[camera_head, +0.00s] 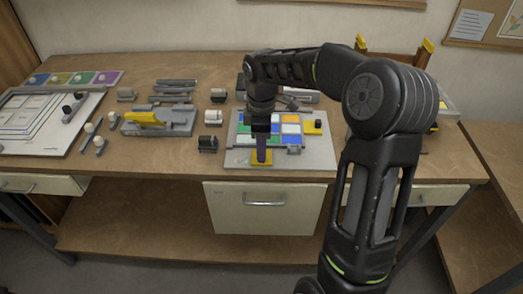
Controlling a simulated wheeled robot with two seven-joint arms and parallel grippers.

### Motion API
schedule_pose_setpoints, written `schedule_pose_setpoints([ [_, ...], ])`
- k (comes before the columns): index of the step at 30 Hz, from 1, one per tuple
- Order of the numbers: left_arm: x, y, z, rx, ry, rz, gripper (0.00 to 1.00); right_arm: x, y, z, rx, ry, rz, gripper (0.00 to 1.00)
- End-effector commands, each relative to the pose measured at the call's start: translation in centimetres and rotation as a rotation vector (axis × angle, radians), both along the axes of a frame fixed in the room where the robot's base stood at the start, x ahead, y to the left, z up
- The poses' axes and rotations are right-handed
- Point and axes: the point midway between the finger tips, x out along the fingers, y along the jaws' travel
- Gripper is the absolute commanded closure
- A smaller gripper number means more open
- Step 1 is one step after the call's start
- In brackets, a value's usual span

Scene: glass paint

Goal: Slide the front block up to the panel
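The glass panel (292,129), with blue, green, white and orange panes, lies on a light grey board (231,160) at the table's front, right of centre. The arm hides part of the panel and of the block. I cannot tell whether the fingers are closed on anything. My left gripper is not in view.
Several small rollers, such as a dark one (207,143), lie left of the board. A grey fixture with a yellow handle (146,118) and a pale tray (40,124) stand farther left.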

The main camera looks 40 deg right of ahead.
Motion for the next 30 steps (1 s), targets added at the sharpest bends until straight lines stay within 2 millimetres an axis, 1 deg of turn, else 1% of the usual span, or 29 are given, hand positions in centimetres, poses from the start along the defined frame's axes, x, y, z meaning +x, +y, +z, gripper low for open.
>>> schedule_pose_setpoints([
  [3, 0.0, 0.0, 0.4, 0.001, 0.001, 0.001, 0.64, -0.1, 0.0, -1.6, 0.001, 0.004, -0.001, 0.6],
  [6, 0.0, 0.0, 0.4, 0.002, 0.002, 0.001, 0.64, 0.0, 0.0, -2.5, 0.0, 0.003, -0.001, 0.6],
  [9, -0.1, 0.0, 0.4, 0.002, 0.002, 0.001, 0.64, 0.0, 0.0, -2.9, 0.0, 0.001, -0.001, 0.6],
  [16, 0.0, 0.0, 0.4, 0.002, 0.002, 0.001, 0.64, 0.0, 0.0, -2.9, 0.0, 0.0, -0.001, 0.61],
  [30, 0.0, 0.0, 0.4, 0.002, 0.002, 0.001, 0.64, 0.0, 0.0, -2.8, 0.0, 0.0, -0.001, 0.99],
])
